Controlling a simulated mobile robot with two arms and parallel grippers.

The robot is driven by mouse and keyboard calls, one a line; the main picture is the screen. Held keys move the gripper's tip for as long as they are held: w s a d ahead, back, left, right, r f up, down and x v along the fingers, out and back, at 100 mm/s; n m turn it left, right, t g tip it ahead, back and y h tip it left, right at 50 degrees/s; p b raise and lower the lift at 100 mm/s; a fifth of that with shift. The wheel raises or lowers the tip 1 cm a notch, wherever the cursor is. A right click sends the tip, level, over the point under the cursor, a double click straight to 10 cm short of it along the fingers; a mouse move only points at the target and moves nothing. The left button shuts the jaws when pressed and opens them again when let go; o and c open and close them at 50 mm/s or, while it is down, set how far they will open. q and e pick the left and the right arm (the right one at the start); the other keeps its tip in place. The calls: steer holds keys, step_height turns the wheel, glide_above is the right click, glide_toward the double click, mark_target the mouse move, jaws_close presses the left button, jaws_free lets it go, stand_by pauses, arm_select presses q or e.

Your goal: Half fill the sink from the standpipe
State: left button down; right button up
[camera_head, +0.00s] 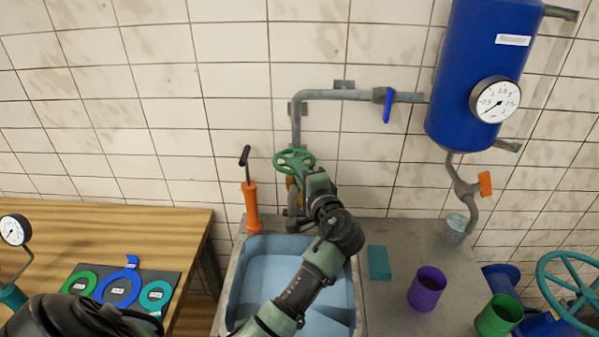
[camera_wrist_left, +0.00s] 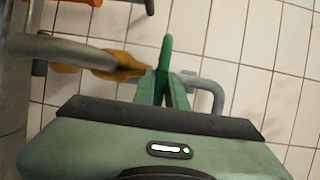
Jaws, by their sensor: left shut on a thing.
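The standpipe (camera_head: 294,205) rises at the back edge of the sink (camera_head: 235,285), with a green handwheel (camera_head: 291,160) on its brass-coloured valve body. In the left wrist view the handwheel (camera_wrist_left: 167,52) shows edge-on between the fingers, in front of the brass-coloured body (camera_wrist_left: 120,68). My left gripper (camera_head: 309,178) reaches over the sink and is shut on the handwheel's rim; it also shows in the left wrist view (camera_wrist_left: 164,90). The basin is light blue inside. My arm hides part of it, and I cannot tell the water level. My right gripper is not in view.
An orange hand pump (camera_head: 251,205) stands left of the standpipe. A teal block (camera_head: 379,263), purple cup (camera_head: 427,288) and green cup (camera_head: 498,316) are right of the sink. A blue tank (camera_head: 480,75) with a gauge hangs above. A wooden table (camera_head: 110,235) is at left.

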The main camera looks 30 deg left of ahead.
arm_select(q)
steer(key=shift+w+d+f+n+g+y+b, duration=0.15)
steer(key=shift+w+n+g+y+b, duration=0.25)
steer(key=shift+n+g+b, duration=0.55)
steer(key=shift+w+d+n+g+y+b, duration=0.2)
steer(key=shift+n+g+y+b, duration=0.4)
steer(key=shift+g+b, duration=0.75)
steer(key=shift+w+d+f+n+g+y+b, duration=0.1)
steer(key=shift+w+n+g+y+b, duration=0.25)
steer(key=shift+n+g+b, duration=0.8)
steer(key=shift+w+r+n+g+y+b, duration=0.25)
steer(key=shift+g+b, duration=0.5)
steer(key=shift+b, duration=0.6)
steer(key=c, duration=1.5)
jaws_free()
steer(key=shift+s, duration=0.1)
steer(key=shift+o, duration=0.2)
steer(key=d+b, duration=0.3)
steer(key=d, duration=0.4)
steer(key=shift+s+d+r, duration=0.25)
steer(key=shift+s+d, duration=0.05)
steer(key=shift+s, duration=0.05)
